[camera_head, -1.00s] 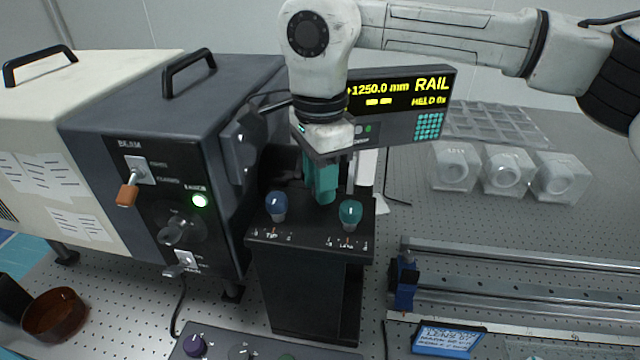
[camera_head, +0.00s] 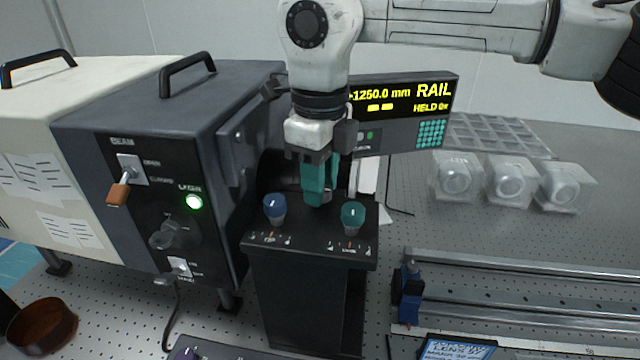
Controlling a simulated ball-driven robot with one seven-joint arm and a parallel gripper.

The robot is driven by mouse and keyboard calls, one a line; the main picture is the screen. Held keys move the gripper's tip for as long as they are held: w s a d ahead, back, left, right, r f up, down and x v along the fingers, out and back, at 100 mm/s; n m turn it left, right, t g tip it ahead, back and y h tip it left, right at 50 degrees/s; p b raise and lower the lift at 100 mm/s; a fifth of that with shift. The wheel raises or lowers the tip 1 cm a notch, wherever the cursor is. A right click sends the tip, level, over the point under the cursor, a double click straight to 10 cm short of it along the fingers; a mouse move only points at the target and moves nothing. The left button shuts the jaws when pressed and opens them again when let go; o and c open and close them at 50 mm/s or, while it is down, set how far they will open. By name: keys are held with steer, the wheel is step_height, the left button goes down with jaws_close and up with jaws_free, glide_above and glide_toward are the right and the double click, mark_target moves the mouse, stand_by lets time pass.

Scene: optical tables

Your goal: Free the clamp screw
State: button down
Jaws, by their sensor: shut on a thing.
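My gripper (camera_head: 319,188) has teal fingers and points down over the back of the black pedestal's top (camera_head: 310,252). Its fingers are shut on a small grey metal part (camera_head: 327,196), of which only a bit shows beside the fingertips. I cannot tell for sure whether this part is the clamp screw. A blue knob (camera_head: 274,208) and a teal knob (camera_head: 352,216) stand on the pedestal in front of the gripper, left and right of it, apart from the fingers. A blue clamp-like block (camera_head: 408,297) sits at the left end of the metal rails.
The dark beam box (camera_head: 150,200) with key, switches and green lamp stands close on the left. The RAIL display (camera_head: 405,100) is just behind my gripper. Metal rails (camera_head: 520,290) and clear-wrapped parts (camera_head: 508,182) lie right. A brown bowl (camera_head: 42,325) is front left.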

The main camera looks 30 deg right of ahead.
steer(key=m+b, duration=0.1)
steer(key=m, duration=0.4)
steer(key=shift+d+m, duration=0.1)
steer(key=shift+m, duration=0.3)
steer(key=m+b, duration=0.2)
steer(key=m, duration=0.3)
steer(key=shift+m, duration=0.6)
steer(key=c, duration=0.8)
jaws_free()
steer(key=shift+r, duration=0.1)
step_height(320, 180, up, 11)
steer(key=shift+f, duration=0.15)
